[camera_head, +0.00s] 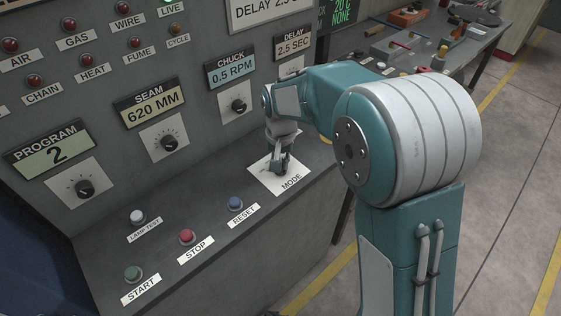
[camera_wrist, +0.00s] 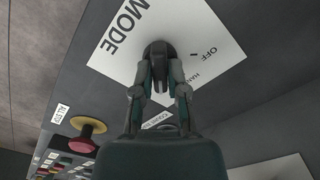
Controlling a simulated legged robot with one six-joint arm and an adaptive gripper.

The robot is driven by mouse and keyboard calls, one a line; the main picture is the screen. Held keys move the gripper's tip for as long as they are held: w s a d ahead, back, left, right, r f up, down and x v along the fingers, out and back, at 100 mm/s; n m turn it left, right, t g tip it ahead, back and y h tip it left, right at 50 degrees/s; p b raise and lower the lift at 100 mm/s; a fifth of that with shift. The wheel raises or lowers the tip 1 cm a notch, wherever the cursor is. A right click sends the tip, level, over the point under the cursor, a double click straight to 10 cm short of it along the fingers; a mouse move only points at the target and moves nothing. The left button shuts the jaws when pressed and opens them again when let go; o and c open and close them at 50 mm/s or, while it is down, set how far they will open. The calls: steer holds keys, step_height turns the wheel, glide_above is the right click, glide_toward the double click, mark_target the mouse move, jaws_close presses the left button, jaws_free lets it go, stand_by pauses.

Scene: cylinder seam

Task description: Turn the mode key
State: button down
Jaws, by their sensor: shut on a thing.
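The mode key is a dark rounded knob (camera_wrist: 160,54) in the middle of a white plate (camera_wrist: 110,62) lettered MODE, OFF and a partly hidden word starting HAN. In the head view the MODE plate (camera_head: 291,182) lies on the panel's sloping ledge, right of the blue reset button. My gripper (camera_head: 281,168) reaches down onto the plate and covers the key there. In the wrist view my gripper (camera_wrist: 160,82) has a finger on each side of the key and is shut on it. The knob's exact pointing direction is hard to tell.
Start (camera_head: 133,273), stop (camera_head: 187,237), reset (camera_head: 235,203) and lamp test (camera_head: 137,217) buttons sit left on the ledge. Program (camera_head: 85,187), seam (camera_head: 169,142) and chuck (camera_head: 239,104) knobs are on the upright face. A red mushroom button (camera_wrist: 88,130) shows near the gripper.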

steer(key=shift+s+f, duration=0.1)
steer(key=c, duration=0.7)
jaws_free()
steer(key=shift+o, duration=0.2)
steer(key=shift+a, duration=0.15)
step_height(320, 180, up, 12)
